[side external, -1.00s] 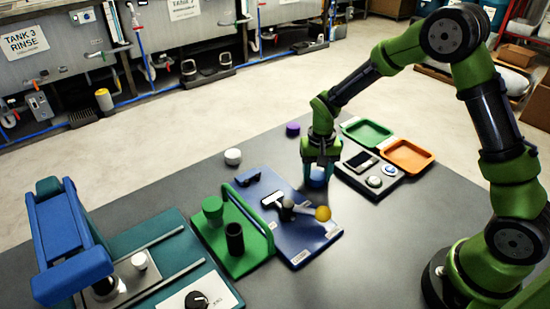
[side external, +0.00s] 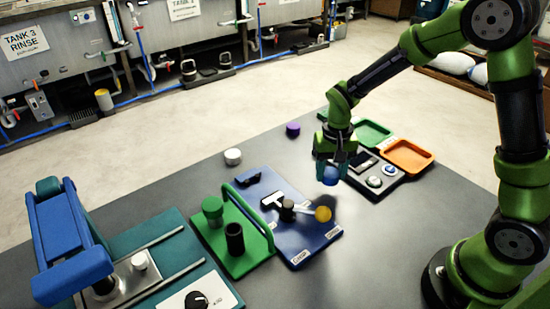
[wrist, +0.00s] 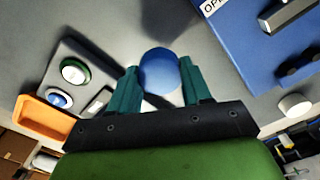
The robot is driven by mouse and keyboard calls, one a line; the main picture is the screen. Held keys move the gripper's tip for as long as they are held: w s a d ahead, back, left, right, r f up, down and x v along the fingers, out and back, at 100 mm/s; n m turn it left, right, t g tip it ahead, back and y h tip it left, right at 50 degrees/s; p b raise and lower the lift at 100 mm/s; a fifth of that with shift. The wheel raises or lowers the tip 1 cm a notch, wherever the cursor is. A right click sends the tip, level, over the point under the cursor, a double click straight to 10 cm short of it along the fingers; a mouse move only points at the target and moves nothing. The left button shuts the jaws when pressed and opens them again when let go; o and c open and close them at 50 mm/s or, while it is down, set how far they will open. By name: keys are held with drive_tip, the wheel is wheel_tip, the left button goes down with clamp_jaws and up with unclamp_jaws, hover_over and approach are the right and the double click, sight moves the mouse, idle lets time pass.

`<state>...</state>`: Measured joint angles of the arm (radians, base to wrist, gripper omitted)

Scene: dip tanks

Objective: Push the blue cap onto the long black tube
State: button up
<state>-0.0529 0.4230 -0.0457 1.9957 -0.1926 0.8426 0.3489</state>
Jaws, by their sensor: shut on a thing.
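My gripper (side external: 331,174) is shut on the blue cap (side external: 330,176) and holds it above the table, right of the blue board. In the wrist view the round blue cap (wrist: 160,72) sits between my two teal fingers (wrist: 158,86). A long black tube (side external: 235,239) stands upright on the green base plate (side external: 248,262), left of my gripper and apart from it. A green tube or cap (side external: 212,209) stands behind it on the same plate.
A green arched handle (side external: 250,210) rises beside the black tube. The blue board (side external: 312,253) carries a tool with a yellow ball (side external: 323,214). A button box (side external: 372,182), a green tray (side external: 370,131) and an orange tray (side external: 407,153) are at right. White (side external: 233,157) and purple (side external: 293,129) caps stand behind.

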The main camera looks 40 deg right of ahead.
sight(233, 224)
drive_tip(key=s, duration=0.7)
drive_tip(key=s+r, duration=0.1)
drive_tip(key=s, duration=0.2)
drive_tip(key=shift+s, duration=0.4)
drive_tip(key=shift+a+r, duration=0.15)
drive_tip(key=w+a+r+m, duration=0.1)
drive_tip(key=w+a, duration=0.2)
drive_tip(key=a, duration=0.1)
drive_tip(key=w+a+r+m, duration=0.2)
drive_tip(key=w+a, duration=0.1)
drive_tip(key=a, duration=0.1)
drive_tip(key=w+a+r+m, duration=0.1)
drive_tip(key=w+a, duration=0.2)
drive_tip(key=a, duration=0.2)
drive_tip(key=shift+w+r, duration=0.1)
drive_tip(key=shift+r, duration=0.3)
drive_tip(key=w+a+r+m, duration=0.1)
drive_tip(key=a+r+m, duration=0.1)
drive_tip(key=a, duration=0.6)
drive_tip(key=a+r+m, duration=0.3)
drive_tip(key=a, duration=0.4)
drive_tip(key=shift+a+f, duration=0.2)
drive_tip(key=shift+f, duration=2.5)
drive_tip(key=shift+f, duration=1.5)
